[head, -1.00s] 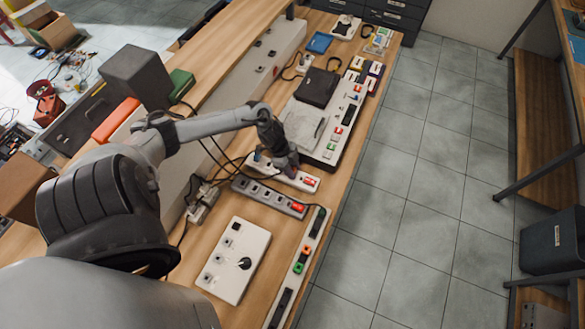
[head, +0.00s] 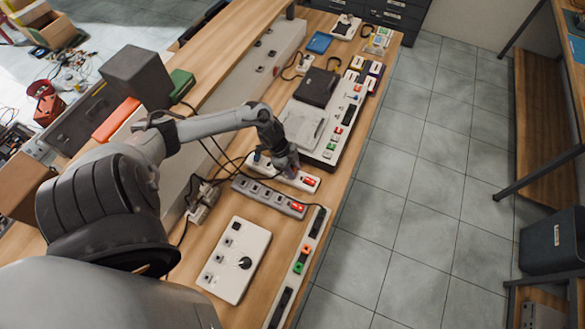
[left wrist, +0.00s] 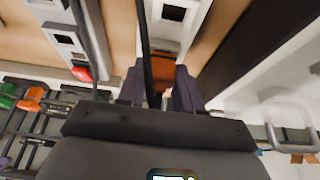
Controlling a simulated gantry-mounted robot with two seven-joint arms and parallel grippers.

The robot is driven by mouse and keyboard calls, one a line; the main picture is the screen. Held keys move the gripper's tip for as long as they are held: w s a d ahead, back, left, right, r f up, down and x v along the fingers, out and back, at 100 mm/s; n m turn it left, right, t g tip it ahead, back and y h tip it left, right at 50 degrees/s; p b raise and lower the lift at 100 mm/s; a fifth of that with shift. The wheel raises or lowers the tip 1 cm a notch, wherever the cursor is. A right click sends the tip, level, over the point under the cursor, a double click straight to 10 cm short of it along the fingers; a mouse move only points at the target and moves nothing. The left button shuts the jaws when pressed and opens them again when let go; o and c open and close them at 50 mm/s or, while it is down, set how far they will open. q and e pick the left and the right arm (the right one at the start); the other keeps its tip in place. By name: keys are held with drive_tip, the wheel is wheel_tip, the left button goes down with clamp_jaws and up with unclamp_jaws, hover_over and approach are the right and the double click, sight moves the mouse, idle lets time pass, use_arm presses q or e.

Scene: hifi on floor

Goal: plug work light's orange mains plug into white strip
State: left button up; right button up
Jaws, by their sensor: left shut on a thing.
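My left gripper (head: 288,165) is over the white strip (head: 310,183) on the bench. In the left wrist view its dark fingers (left wrist: 160,90) are shut on the orange mains plug (left wrist: 183,68), with a black cable running up the picture from between them. The white strip (left wrist: 190,22) lies just beyond the plug in that view, with a socket in sight. The plug is at the strip's end of the picture; whether its pins are in a socket is hidden. In the head view the gripper hides the plug. My right gripper is not in view.
A grey strip (head: 262,196) with a red switch lies beside the white one. A white panel (head: 234,260) and a long narrow strip (head: 296,270) lie nearer. A black box (head: 317,87) and a pale device stand beyond. Cables cross the bench to the left.

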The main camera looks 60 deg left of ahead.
use_arm(q)
drive_tip(key=o, duration=1)
drive_tip(key=shift+o, duration=0.2)
drive_tip(key=w+d+p+v, duration=0.1)
drive_tip(key=p+v, duration=0.6)
drive_tip(key=v, duration=0.8)
drive_tip(key=shift+d+r, duration=0.2)
drive_tip(key=shift+r, duration=0.4)
drive_tip(key=shift+s, duration=0.1)
